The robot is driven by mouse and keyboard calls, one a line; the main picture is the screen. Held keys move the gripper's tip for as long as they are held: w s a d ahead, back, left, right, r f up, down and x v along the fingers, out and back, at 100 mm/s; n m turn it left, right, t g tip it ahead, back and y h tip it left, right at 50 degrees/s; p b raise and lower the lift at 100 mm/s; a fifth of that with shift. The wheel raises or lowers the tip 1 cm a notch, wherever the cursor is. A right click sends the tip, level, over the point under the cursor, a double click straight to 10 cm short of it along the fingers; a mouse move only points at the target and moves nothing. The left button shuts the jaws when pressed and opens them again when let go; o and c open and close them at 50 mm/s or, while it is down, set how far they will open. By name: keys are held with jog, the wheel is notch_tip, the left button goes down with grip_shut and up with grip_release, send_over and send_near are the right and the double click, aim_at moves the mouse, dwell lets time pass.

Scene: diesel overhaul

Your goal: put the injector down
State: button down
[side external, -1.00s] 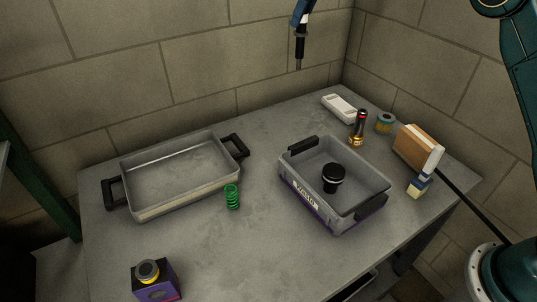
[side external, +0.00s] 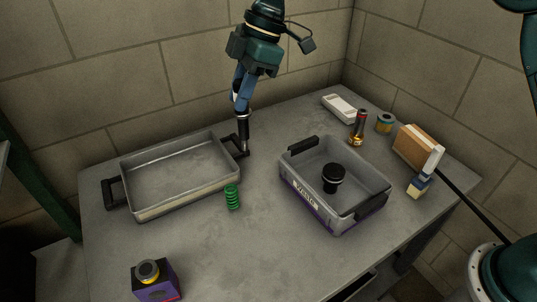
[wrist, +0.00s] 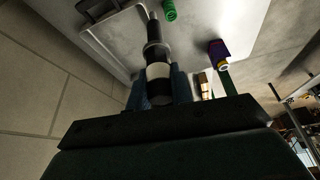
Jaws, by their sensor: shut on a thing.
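My gripper (side external: 240,96) is shut on the dark injector (side external: 243,128) and holds it nearly upright, tip down. The injector is at the right end of the shallow grey tray (side external: 187,198), by that tray's black handle (side external: 236,145). I cannot tell whether its tip touches anything. In the wrist view the injector (wrist: 154,52) shows black and white bands between my fingers (wrist: 159,88), its thin tip pointing at the tray edge (wrist: 103,27).
A green spring (side external: 232,197) stands right of the tray. A labelled grey bin (side external: 305,198) holds a black-topped part (side external: 333,178). A purple box (side external: 156,281) stands at the front. Several small items, including a white box (side external: 339,107), line the back right.

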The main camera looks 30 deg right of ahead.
jog(key=s+a+f+n+g, duration=0.35)
jog(key=s+a+n, duration=0.5)
jog(key=s, duration=0.65)
notch_tip(320, 180, down, 9)
jog(key=shift+a+r+m+t+h, duration=0.15)
jog(key=shift+a+m+t+h, duration=0.2)
jog(key=shift+a+m, duration=0.1)
jog(key=c, duration=1.3)
grip_release()
jog(key=shift+o, duration=0.2)
jog(key=shift+w, duration=0.1)
jog(key=v, duration=1.2)
